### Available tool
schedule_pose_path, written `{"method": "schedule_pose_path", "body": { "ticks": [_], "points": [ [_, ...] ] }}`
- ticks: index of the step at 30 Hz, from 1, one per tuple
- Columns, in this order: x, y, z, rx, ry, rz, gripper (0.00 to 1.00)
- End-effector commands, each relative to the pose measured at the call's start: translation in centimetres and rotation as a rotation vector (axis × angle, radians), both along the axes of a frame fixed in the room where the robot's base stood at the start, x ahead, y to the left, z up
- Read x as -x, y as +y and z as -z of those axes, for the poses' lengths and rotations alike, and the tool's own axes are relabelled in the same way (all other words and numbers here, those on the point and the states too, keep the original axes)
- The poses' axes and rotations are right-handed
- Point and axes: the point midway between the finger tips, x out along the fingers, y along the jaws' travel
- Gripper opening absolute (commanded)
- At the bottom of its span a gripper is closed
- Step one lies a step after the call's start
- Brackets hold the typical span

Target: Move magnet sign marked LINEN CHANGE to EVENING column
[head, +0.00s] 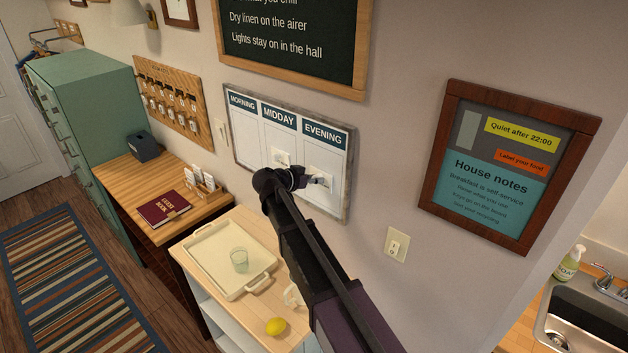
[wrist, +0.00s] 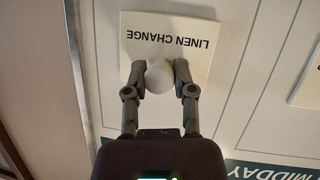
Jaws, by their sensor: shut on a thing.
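The LINEN CHANGE magnet sign (wrist: 170,35) is a white card with a round white knob. It appears upside down in the wrist view. My gripper (wrist: 160,77) is shut on the knob, one finger on each side. In the head view my gripper (head: 312,180) is at the EVENING column (head: 323,135) of the whiteboard, below the heading, with the sign (head: 322,184) partly hidden behind it. The sign lies over that column, against or very near the board; I cannot tell if it touches.
Another white magnet sign (head: 281,157) is in the MIDDAY column, just left of my gripper. A chalkboard (head: 290,45) hangs above and a House notes frame (head: 515,165) at right. Below are a tray (head: 218,262) with a glass, a mug and a lemon (head: 276,326).

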Motion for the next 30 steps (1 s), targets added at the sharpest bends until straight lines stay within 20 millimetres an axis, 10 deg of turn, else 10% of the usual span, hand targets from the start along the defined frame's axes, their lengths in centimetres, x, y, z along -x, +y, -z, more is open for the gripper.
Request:
{"method": "schedule_pose_path", "body": {
  "ticks": [10,11,15,24,27,30],
  "points": [
    [-0.29,-0.21,-0.08,0.003,-0.003,-0.001,0.00],
    [-0.30,-0.21,-0.08,0.003,-0.003,-0.001,0.37],
    [-0.32,-0.19,-0.08,0.003,-0.003,-0.001,0.74],
    [-0.25,-0.15,-0.04,0.001,-0.001,0.000,0.74],
    [-0.22,-0.14,-0.03,0.001,-0.001,0.000,0.98],
    [-0.21,-0.14,-0.02,0.001,-0.001,0.000,1.00]
  ]
}}
